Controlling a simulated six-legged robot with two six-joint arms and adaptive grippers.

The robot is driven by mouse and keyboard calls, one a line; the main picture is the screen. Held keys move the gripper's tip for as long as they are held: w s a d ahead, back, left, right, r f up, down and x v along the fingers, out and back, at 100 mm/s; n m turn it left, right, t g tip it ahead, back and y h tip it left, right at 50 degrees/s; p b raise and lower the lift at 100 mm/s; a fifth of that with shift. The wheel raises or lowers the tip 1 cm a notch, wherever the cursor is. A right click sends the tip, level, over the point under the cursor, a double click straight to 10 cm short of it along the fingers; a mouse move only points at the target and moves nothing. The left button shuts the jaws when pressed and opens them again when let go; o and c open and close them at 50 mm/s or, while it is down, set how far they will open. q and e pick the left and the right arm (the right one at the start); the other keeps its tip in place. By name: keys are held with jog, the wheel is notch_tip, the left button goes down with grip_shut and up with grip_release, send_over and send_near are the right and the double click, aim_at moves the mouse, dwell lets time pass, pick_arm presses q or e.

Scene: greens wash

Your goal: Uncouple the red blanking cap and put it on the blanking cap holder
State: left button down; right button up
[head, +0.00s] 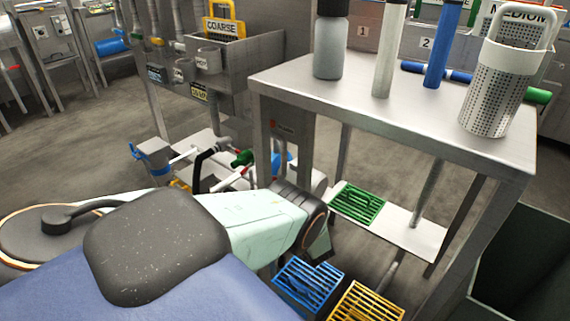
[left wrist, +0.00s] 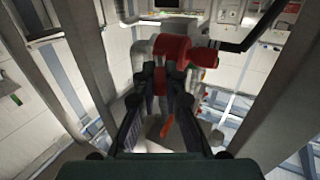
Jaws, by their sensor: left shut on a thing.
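In the left wrist view the red blanking cap (left wrist: 172,48) is a thick red cylinder on pale grey pipework. My left gripper (left wrist: 161,72) has its two dark fingers closed on the cap's near side. A smaller red part (left wrist: 205,57) sits to the right of the cap. I cannot tell whether the cap is still joined to the pipe. In the head view my left arm reaches down beside the steel table, and its fingers are hidden. I cannot make out the blanking cap holder. My right gripper is in neither view.
A steel table (head: 290,84) with bottles and a perforated basket (head: 492,100) stands close on the right. Green (head: 357,203), blue (head: 306,284) and yellow (head: 366,302) grates lie low down. Pipework with a green fitting (head: 243,158) is behind my arm. Table legs flank the wrist view.

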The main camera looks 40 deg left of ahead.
pick_arm(q)
jog(key=shift+w+n+g+y, duration=0.3)
jog(key=shift+n+g, duration=0.4)
jog(key=shift+g, duration=0.3)
jog(key=c, duration=1.4)
grip_release()
jog(key=shift+d, duration=0.1)
jog(key=shift+d, duration=0.15)
jog(key=v, duration=1.1)
jog(key=shift+s+d, duration=0.15)
jog(key=shift+d, duration=0.15)
jog(key=shift+c, duration=0.3)
